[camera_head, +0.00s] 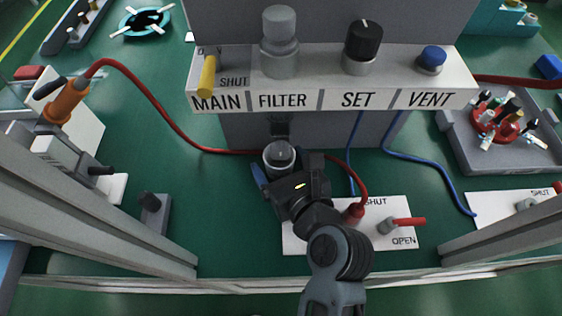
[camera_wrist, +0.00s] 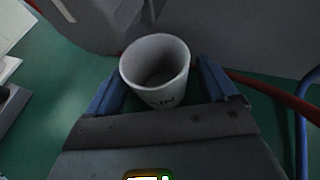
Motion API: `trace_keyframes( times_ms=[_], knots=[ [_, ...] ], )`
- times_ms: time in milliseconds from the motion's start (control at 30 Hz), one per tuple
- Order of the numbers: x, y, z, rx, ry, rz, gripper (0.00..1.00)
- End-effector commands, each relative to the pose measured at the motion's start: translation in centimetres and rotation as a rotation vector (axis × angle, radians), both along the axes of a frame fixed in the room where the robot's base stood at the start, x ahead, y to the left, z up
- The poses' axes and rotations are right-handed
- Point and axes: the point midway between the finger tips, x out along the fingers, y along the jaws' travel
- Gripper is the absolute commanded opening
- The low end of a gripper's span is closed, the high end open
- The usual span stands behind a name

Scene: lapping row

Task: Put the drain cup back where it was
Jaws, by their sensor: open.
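The drain cup (camera_wrist: 157,72) is a pale grey, open-topped cup with dark lettering, partly hidden, on its side. It looks upright and empty in the wrist view. My gripper (camera_wrist: 160,82) is open, with one blue finger on each side of the cup. I cannot tell whether the fingers touch it. In the head view the cup (camera_head: 280,169) shows between the fingers of my gripper (camera_head: 278,164), below the FILTER label (camera_head: 283,100). I cannot tell what the cup's base rests on.
The panel with MAIN, FILTER, SET and VENT (camera_head: 430,98) overhangs just behind. A red hose (camera_head: 165,125) passes behind my gripper to a white SHUT/OPEN plate (camera_head: 400,240) at right. Blue hoses (camera_head: 440,170) run further right.

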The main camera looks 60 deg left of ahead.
Motion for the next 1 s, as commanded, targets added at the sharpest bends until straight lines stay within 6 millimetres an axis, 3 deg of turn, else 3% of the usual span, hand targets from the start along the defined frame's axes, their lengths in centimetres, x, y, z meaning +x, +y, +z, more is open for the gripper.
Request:
trace_keyframes(
  times_ms=[233, 700, 1000],
  knots=[
    [0.0, -0.8, 0.6, 0.000, 0.000, -0.002, 0.86],
    [-0.7, -9.0, 4.0, 0.000, 0.000, -0.002, 0.86],
    [-0.9, -11.1, 4.8, 0.001, 0.000, -0.001, 0.86]
  ],
)
